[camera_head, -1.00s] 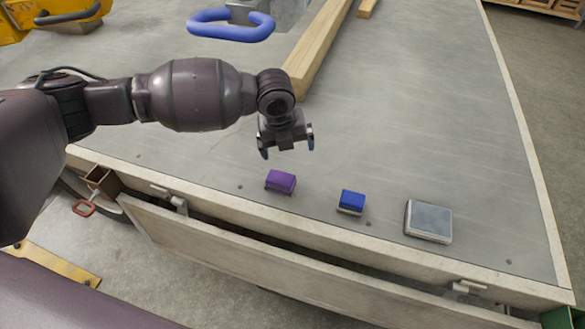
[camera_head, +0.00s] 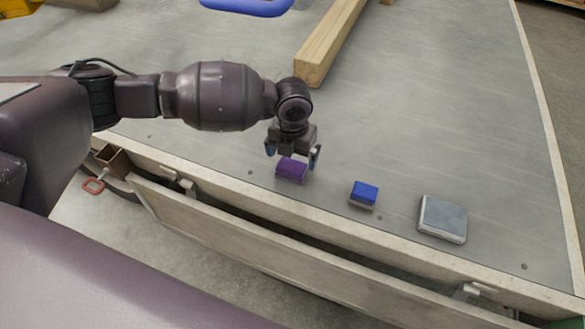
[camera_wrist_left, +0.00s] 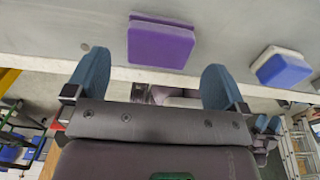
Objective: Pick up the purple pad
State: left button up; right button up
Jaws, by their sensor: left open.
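The purple pad (camera_head: 291,171) lies on the grey trailer bed near its front edge. It also shows in the left wrist view (camera_wrist_left: 160,44), beyond the fingertips and between their lines. My left gripper (camera_head: 293,156) is open, just behind and above the pad in the head view, with one finger to each side of it. In the left wrist view the two blue-grey fingers (camera_wrist_left: 155,78) stand wide apart with nothing between them. Whether a finger touches the pad cannot be told.
A blue pad (camera_head: 363,195) lies right of the purple one, and a grey pad (camera_head: 443,219) farther right. A wooden beam (camera_head: 330,45) lies behind the gripper. A blue handle (camera_head: 245,5) is at the top. The bed's raised front edge (camera_head: 330,224) runs close before the pads.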

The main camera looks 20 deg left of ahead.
aim_at(292, 165)
pick_arm(q)
jog(key=shift+f, duration=0.25)
notch_tip(292, 165, down, 5)
jog(key=shift+s+r+b, duration=0.15)
jog(key=shift+b, duration=0.4)
jog(key=shift+r, duration=0.1)
jog(key=shift+c, duration=0.8)
jog(key=c, duration=0.7)
